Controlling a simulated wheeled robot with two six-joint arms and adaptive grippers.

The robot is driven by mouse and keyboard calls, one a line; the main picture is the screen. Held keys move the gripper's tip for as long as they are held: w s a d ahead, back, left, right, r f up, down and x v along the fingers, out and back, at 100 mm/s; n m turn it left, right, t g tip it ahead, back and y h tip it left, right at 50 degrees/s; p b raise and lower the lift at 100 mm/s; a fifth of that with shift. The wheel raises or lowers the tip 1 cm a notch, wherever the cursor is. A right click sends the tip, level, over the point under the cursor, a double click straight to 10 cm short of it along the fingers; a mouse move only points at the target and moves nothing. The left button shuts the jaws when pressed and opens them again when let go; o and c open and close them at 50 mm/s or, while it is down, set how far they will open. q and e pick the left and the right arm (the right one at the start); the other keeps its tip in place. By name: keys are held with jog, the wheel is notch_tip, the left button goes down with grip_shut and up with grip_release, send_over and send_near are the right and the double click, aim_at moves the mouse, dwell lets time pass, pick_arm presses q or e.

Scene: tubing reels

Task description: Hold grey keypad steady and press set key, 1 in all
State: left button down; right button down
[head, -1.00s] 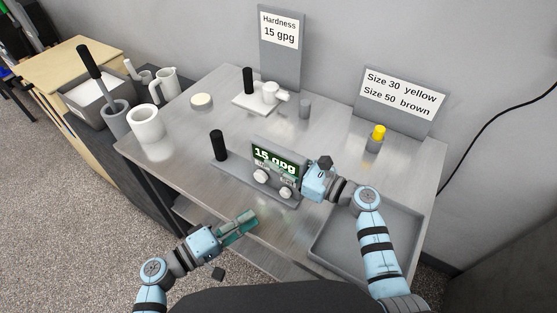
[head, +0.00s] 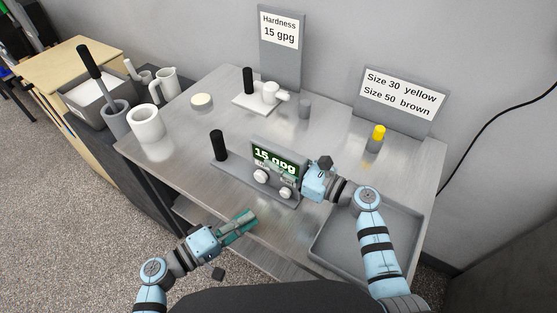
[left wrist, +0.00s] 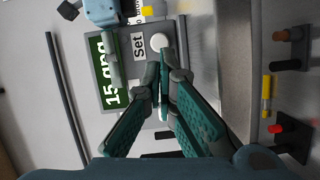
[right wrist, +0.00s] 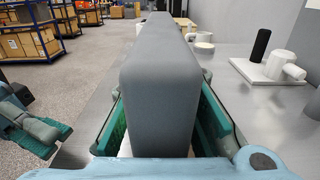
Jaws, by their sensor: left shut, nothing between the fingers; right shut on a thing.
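The grey keypad (head: 279,165) stands upright on a flat grey base on the table, its green display reading "15 gpg". Two round white keys sit below the display, each under a label. In the left wrist view the Set label (left wrist: 138,45) is beside the upper white key (left wrist: 158,42); the other key is mostly hidden by my fingers. My right gripper (head: 305,180) is shut on the keypad's right edge, and the grey body (right wrist: 160,75) fills its jaws in the right wrist view. My left gripper (head: 250,217) is shut and empty, apart from the keys, in front of the keypad.
A black post (head: 218,145) stands left of the keypad on the same base. A grey tray (head: 322,250) lies at the front right. A yellow-topped cylinder (head: 379,133), a white fitting (head: 268,94) and signs stand behind. White vessels (head: 148,121) are at the left.

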aim_at(273, 216)
dwell(0.3)
pick_arm(q)
jog(key=shift+w+r, duration=0.15)
jog(key=shift+w, duration=0.05)
jog(key=shift+w+r+m+g, duration=0.3)
jog(key=shift+w+r+m, duration=0.4)
jog(key=shift+m, duration=0.2)
jog(key=m+g, duration=0.1)
jog(key=m, duration=0.1)
jog(key=s+m+g, duration=0.1)
jog(key=m, duration=0.1)
jog(key=d+m, duration=0.1)
jog(key=shift+s+f+m+g, duration=0.15)
jog(key=shift+s+m+g, duration=0.1)
jog(key=shift+m+g, duration=0.15)
jog(key=s+m+g, duration=0.1)
jog(key=m, duration=0.1)
jog(key=s+f+m+g, duration=0.1)
jog(key=m, duration=0.1)
jog(key=s+f+m+g, duration=0.1)
jog(key=m, duration=0.1)
jog(key=shift+s+d+f+m, duration=0.2)
jog(key=shift+s+m, duration=0.05)
jog(key=shift+m, duration=0.15)
jog(key=shift+s+f+m+g, duration=0.1)
jog(key=shift+s+m+g, duration=0.25)
jog(key=shift+m, duration=0.35)
